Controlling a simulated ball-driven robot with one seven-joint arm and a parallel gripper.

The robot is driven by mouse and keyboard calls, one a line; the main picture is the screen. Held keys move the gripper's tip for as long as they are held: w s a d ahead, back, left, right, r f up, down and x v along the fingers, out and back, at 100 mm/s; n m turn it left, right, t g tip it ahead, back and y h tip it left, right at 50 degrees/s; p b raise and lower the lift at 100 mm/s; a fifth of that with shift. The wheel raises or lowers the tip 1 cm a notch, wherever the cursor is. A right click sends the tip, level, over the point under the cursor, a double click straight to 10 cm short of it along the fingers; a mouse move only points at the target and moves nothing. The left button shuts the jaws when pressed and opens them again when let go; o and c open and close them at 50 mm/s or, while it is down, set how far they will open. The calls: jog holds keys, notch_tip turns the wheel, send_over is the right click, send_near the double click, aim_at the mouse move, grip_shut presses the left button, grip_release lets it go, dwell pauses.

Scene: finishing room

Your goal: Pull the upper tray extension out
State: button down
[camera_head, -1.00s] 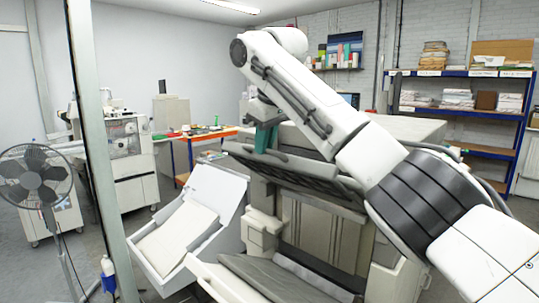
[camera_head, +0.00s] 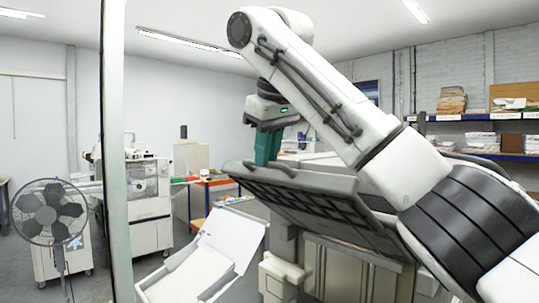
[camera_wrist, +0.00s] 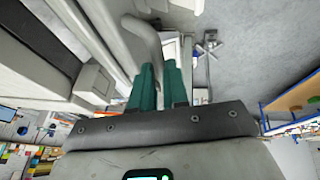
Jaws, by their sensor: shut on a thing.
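The upper tray extension looks like the dark grey ribbed panel (camera_head: 300,199) in the head view, sloping out from the upper left side of the pale machine (camera_head: 345,262). My gripper (camera_head: 268,148), with teal fingers, reaches down to the panel's far edge and is shut on it. The exact grip is hidden behind the panel. In the wrist view the teal fingers (camera_wrist: 159,72) stand close together beside a pale curved bar (camera_wrist: 143,35). I cannot tell from this view what lies between the fingertips.
An open white box-like tray (camera_head: 205,262) stands low at the left of the machine. A pale post (camera_head: 117,180) rises in front at the left. A fan (camera_head: 50,212) stands beyond it. Shelves (camera_head: 480,150) line the right wall. Grey floor shows at the left.

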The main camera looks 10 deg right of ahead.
jog(key=c, duration=1.3)
grip_release()
jog(key=shift+s+a+r, duration=0.2)
jog(key=shift+a+r, duration=0.05)
jog(key=shift+c, duration=0.2)
jog(key=shift+o, duration=1.1)
jog(key=shift+d+f, duration=0.1)
jog(key=shift+f, duration=0.05)
jog(key=v, duration=1)
jog(key=shift+r, duration=0.4)
jog(key=shift+s, duration=0.2)
